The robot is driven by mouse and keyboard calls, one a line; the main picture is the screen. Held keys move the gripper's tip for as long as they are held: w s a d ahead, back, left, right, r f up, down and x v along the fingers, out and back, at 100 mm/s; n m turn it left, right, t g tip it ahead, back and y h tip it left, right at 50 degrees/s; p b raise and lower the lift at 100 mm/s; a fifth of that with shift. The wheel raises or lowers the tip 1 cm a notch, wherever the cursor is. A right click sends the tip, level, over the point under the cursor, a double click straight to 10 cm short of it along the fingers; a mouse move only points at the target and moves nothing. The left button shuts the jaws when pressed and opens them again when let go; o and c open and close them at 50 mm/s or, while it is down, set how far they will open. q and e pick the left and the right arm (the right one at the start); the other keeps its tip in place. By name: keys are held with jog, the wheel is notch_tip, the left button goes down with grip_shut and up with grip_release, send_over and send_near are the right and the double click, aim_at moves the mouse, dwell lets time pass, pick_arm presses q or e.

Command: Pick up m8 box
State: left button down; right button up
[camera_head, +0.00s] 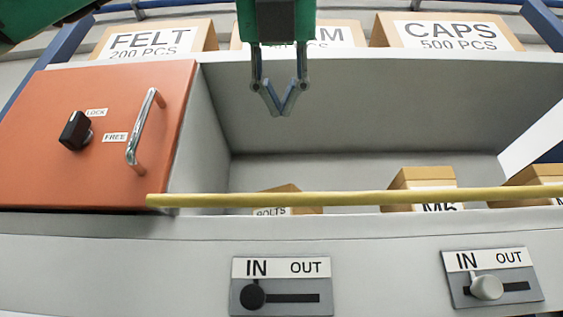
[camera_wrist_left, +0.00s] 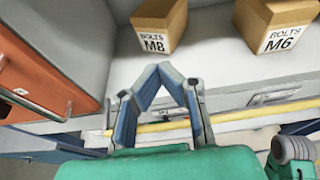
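The m8 box (camera_wrist_left: 158,22) is a tan box with a white label reading BOLTS M8, standing on the grey shelf floor in the left wrist view. In the head view the m8 box (camera_head: 308,210) is low in the open bay, mostly hidden behind the yellow bar and the front ledge. My left gripper (camera_head: 277,113) hangs above and behind the bar, over the bay. Its fingertips meet in a point with nothing between them; they also show in the left wrist view (camera_wrist_left: 159,68), apart from the box. My right gripper is not in view.
A yellow bar (camera_head: 380,199) crosses the front of the bay. The M6 box (camera_head: 425,178) stands to the right, with another box at the far right. An orange door panel (camera_head: 60,150) with a handle is at left. IN/OUT sliders (camera_head: 282,285) sit below.

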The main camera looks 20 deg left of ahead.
pick_arm(q)
jog(key=shift+c, duration=2.3)
grip_release()
